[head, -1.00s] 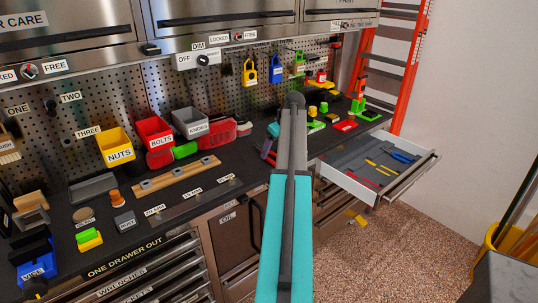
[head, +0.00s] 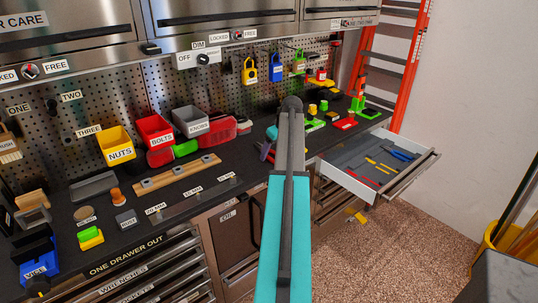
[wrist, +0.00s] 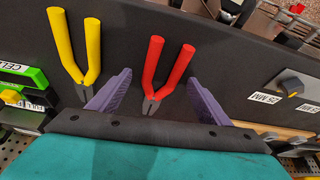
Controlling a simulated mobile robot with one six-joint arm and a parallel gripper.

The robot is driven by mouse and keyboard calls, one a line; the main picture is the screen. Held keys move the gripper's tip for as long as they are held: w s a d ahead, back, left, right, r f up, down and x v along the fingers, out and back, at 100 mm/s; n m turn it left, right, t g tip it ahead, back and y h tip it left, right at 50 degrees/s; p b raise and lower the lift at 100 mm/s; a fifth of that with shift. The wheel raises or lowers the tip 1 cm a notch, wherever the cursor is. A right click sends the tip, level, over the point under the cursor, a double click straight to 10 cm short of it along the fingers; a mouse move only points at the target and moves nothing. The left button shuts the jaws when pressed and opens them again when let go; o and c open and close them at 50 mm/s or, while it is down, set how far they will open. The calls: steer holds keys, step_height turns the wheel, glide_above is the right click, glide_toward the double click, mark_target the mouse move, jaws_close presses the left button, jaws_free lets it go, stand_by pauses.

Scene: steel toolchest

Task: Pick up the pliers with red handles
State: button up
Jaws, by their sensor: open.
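The pliers with red handles (wrist: 168,70) lie on the dark worktop (wrist: 215,60) in the wrist view, handles pointing away from my gripper. My gripper (wrist: 160,77) is open, with one purple finger on each side of the pliers' grey jaws. I cannot tell whether either finger touches them. A second pair of pliers with yellow handles (wrist: 74,45) lies to the left, its jaws close to the left finger. In the head view my gripper (head: 266,148) is low over the worktop, partly behind my arm; the red pliers cannot be made out there.
In the wrist view a green-and-black item (wrist: 25,75) lies at the left and a dark clamp-like piece (wrist: 290,85) near a 25 MM label at the right. In the head view an open drawer (head: 345,184) juts out at right; a red bin (head: 155,131) stands behind the worktop.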

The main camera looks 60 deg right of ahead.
steer(key=shift+f, duration=0.1)
steer(key=c, duration=1.2)
steer(key=shift+c, duration=0.2)
steer(key=shift+r, duration=0.25)
steer(key=shift+w+r+b, duration=0.1)
steer(key=shift+r+b, duration=0.6)
steer(key=shift+r, duration=0.8)
steer(key=s+a+b, duration=0.1)
steer(key=s+a, duration=0.1)
steer(key=s, duration=0.3)
steer(key=s+a+r+b, duration=0.1)
steer(key=s+a, duration=0.1)
steer(key=s, duration=0.2)
steer(key=s+a+b, duration=0.1)
steer(key=s+a, duration=0.1)
steer(key=s, duration=0.3)
steer(key=shift+s+a+r, duration=0.3)
steer(key=shift+a+r, duration=0.05)
